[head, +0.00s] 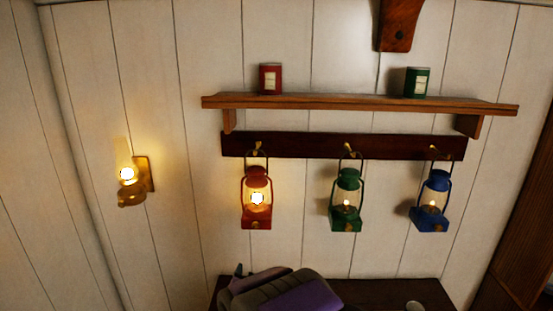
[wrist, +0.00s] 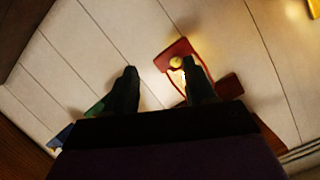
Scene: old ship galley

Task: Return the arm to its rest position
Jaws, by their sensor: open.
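My gripper (wrist: 160,66) is open in the wrist view, its two dark fingers apart with nothing seen between them but wall and part of the red lantern. My purple and grey arm (head: 300,292) shows at the bottom of the head view, below the lanterns. The red lantern (head: 257,213) is lit brightly and hangs from a hook; it also shows behind the right finger in the wrist view (wrist: 172,50). The green lantern (head: 346,207) and blue lantern (head: 432,210) hang to its right, with smaller flames.
A dark hook rail (head: 300,145) runs under a wooden shelf (head: 345,102) bearing a red can (head: 270,79) and a green can (head: 416,82). A lit wall lamp (head: 130,185) is at left. A dark surface (head: 385,291) lies below, with a small pale cup (head: 414,306).

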